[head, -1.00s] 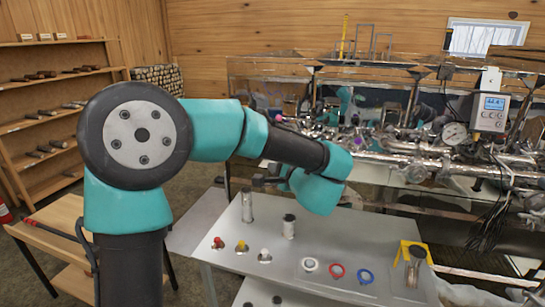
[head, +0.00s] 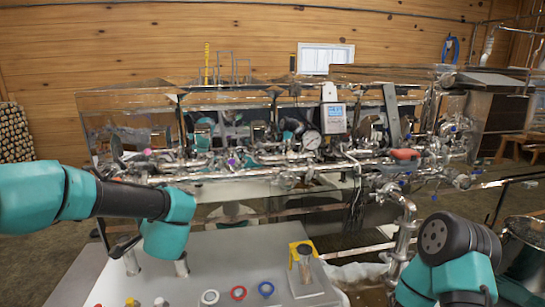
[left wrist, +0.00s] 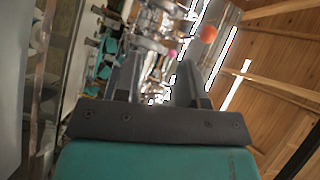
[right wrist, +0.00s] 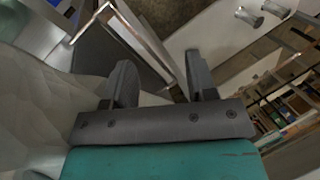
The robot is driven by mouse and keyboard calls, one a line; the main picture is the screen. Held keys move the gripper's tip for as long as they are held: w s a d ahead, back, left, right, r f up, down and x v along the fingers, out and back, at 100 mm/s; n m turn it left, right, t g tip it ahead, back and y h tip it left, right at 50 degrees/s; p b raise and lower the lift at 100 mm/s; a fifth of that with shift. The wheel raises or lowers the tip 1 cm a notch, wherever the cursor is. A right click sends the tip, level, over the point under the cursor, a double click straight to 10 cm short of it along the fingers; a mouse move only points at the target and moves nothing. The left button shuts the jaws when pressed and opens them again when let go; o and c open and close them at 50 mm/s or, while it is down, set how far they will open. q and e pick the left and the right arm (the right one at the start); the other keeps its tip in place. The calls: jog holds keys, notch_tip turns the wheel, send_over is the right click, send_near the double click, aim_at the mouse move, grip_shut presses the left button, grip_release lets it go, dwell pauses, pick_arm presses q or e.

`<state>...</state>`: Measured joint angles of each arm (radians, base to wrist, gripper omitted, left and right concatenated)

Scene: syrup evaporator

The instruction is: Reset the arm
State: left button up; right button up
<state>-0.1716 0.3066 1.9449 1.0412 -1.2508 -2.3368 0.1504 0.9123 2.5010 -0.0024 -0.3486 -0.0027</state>
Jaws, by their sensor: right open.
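My left arm reaches in from the left in the head view, and its gripper (head: 122,247) hangs above the grey table at the left. In the left wrist view its two dark fingers (left wrist: 155,72) stand apart with nothing held between them. My right arm (head: 458,262) shows at the lower right of the head view, with its gripper out of that frame. In the right wrist view the right gripper (right wrist: 157,68) is open and empty, over the floor and a white surface.
The steel evaporator (head: 270,172) with pipes, gauge (head: 311,140) and display box (head: 334,119) spans the back. A steel drum (head: 524,250) stands far right.

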pick_arm(q)
jog(key=s+a+f+n+h, duration=0.1)
jog(key=a+f+n+h, duration=0.35)
jog(key=f, duration=0.35)
jog(key=s+a+f+n+h, duration=0.25)
jog(key=a+f+n, duration=0.2)
jog(key=f, duration=0.35)
jog(key=s+f+n+g+h, duration=0.1)
jog(key=s+f+n, duration=0.1)
jog(key=s+a+f+n+g+h, duration=0.1)
jog(key=s+f+n, duration=0.1)
jog(key=f+n, duration=0.1)
jog(key=s+a+f+n+g+h, duration=0.1)
jog(key=s+f+n+h, duration=0.1)
jog(key=s, duration=0.1)
jog(key=shift+f, duration=0.4)
jog(key=s+d+f+n+g+h, duration=0.2)
jog(key=s+d+f+n+g, duration=0.1)
jog(key=s+f, duration=0.3)
jog(key=s+d+f+n+g+h, duration=0.2)
jog(key=s+f+g, duration=0.1)
jog(key=s+f, duration=0.25)
jog(key=s+d+f+m+g, duration=0.1)
jog(key=d+f+m, duration=0.5)
jog(key=d, duration=0.4)
jog(key=s+d+f+m+h, duration=0.1)
jog(key=d+f+m, duration=0.6)
jog(key=d, duration=0.3)
jog(key=shift+f+g, duration=0.3)
jog(key=shift+g, duration=0.1)
